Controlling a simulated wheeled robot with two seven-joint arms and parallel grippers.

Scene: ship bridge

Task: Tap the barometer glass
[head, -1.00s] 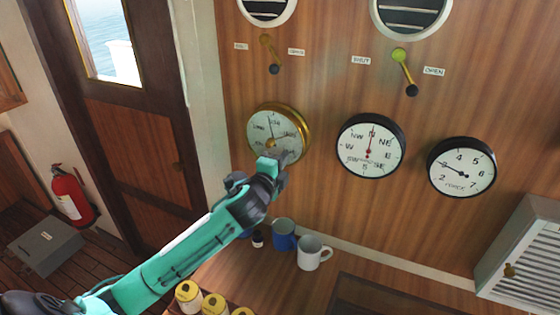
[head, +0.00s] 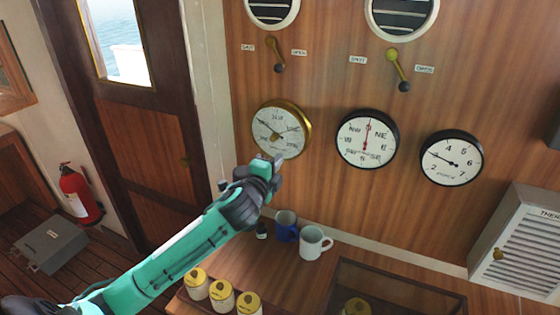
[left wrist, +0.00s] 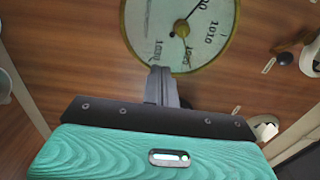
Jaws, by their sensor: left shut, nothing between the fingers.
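The barometer (head: 281,128) is a round white dial in a brass rim on the wooden wall, left of two black-rimmed dials. Its dark needle points to the upper left. My left gripper (head: 277,160) is shut and empty, just below the barometer's lower rim in the head view. In the left wrist view the shut fingers (left wrist: 162,86) overlap the lower edge of the barometer dial (left wrist: 178,32). I cannot tell how wide the gap to the glass is. My right gripper is not in view.
A compass-like dial (head: 367,140) and a force dial (head: 451,158) hang to the right. Two levers (head: 276,52) (head: 398,67) stick out above. A blue mug (head: 286,226), a white mug (head: 315,242) and yellow-lidded jars (head: 221,296) stand on the counter below.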

